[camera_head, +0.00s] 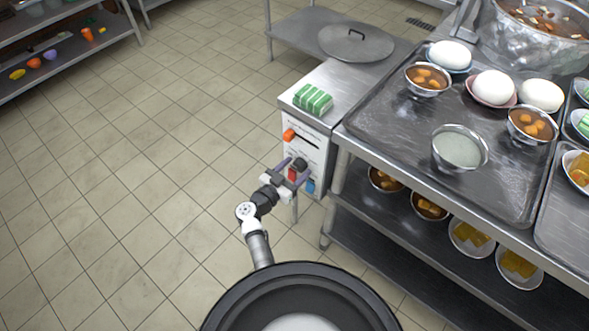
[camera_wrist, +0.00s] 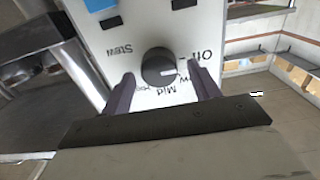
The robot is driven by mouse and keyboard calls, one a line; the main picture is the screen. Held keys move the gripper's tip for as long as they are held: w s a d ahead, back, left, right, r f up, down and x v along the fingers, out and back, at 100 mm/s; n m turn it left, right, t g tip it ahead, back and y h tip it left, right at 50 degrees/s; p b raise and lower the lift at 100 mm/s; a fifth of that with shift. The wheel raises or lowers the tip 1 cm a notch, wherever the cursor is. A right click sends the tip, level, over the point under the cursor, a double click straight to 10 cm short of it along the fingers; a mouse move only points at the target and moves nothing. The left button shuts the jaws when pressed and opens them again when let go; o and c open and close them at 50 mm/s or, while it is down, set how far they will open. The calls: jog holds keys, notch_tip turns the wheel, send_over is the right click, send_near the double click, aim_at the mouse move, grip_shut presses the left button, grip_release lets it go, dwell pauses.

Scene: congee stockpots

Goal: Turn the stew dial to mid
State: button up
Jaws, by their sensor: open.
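The stew dial is a round black knob (camera_wrist: 158,66) with a white pointer line, on a white panel (camera_wrist: 118,45) marked Stew, Off, Mid and other small words. The lettering appears upside down in the wrist view. The pointer points right, between Off and the Mid side; the exact mark is hard to read. In the head view the dial (camera_head: 300,164) is on the front of a counter unit. My gripper (camera_head: 294,173) is open at the panel. In the wrist view its two purple-grey fingers stand on either side of the dial; contact cannot be told.
The panel also bears an orange knob (camera_head: 289,135) and a blue part (camera_head: 310,186). Green-striped blocks (camera_head: 313,99) lie on the unit's top. A steel table with a tray (camera_head: 400,125) of bowls stands close on the right. Tiled floor on the left is clear.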

jog(key=shift+c, duration=0.4)
jog(key=c, duration=0.9)
jog(key=shift+m, duration=0.3)
jog(key=m+p, duration=0.1)
jog(key=m, duration=0.2)
jog(key=shift+d, duration=0.15)
jog(key=m, duration=0.5)
jog(key=shift+s+f, duration=0.1)
jog(key=m+b, duration=0.1)
jog(key=m, duration=0.3)
jog(key=shift+d+f+m+b, duration=0.1)
jog(key=shift+f+m+b, duration=0.05)
jog(key=shift+m+b, duration=0.25)
jog(key=m+b, duration=0.1)
jog(key=m, duration=0.3)
jog(key=shift+b, duration=0.35)
jog(key=shift+m, duration=0.3)
